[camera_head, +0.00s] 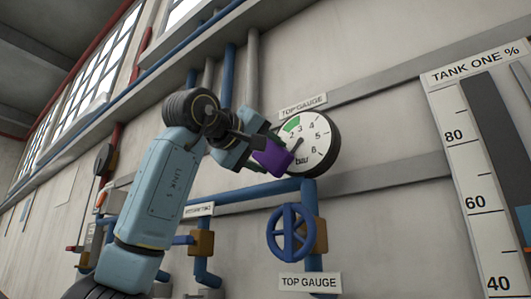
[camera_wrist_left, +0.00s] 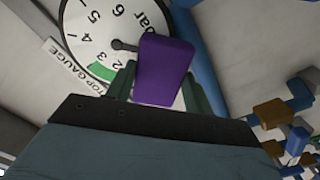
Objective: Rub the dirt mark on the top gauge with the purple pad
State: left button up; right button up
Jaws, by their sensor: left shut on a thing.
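The top gauge (camera_head: 318,143) is a round white dial with a dark rim, a green band and a needle, on the wall under a "TOP GAUGE" label. It also shows in the left wrist view (camera_wrist_left: 88,28). My left gripper (camera_head: 262,148) is shut on the purple pad (camera_head: 272,157) and holds it in front of the dial's lower left part. In the left wrist view the pad (camera_wrist_left: 165,70) stands between the two green fingers and overlaps the dial's edge. I cannot tell whether the pad touches the dial. No dirt mark shows; the pad hides part of the face. My right gripper is not in view.
A blue valve wheel (camera_head: 291,233) and blue pipes sit below the gauge, with a second "TOP GAUGE" plate (camera_head: 308,282) under them. A "TANK ONE %" level scale (camera_head: 470,170) stands at the right. Grey rails run along the wall behind the gauge.

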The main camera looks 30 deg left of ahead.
pick_arm(q)
jog(key=shift+w+d, duration=0.1)
jog(key=shift+w, duration=0.95)
jog(key=shift+d, duration=0.1)
jog(key=shift+s+d, duration=0.15)
jog(key=shift+d, duration=0.8)
jog(key=shift+s+d, duration=0.1)
jog(key=shift+d, duration=0.85)
jog(key=shift+w, duration=0.15)
jog(key=shift+w+a, duration=0.2)
jog(key=shift+a, duration=1.85)
jog(key=shift+s+a+b, duration=0.2)
jog(key=shift+s+b, duration=0.5)
jog(key=shift+s, duration=2.2)
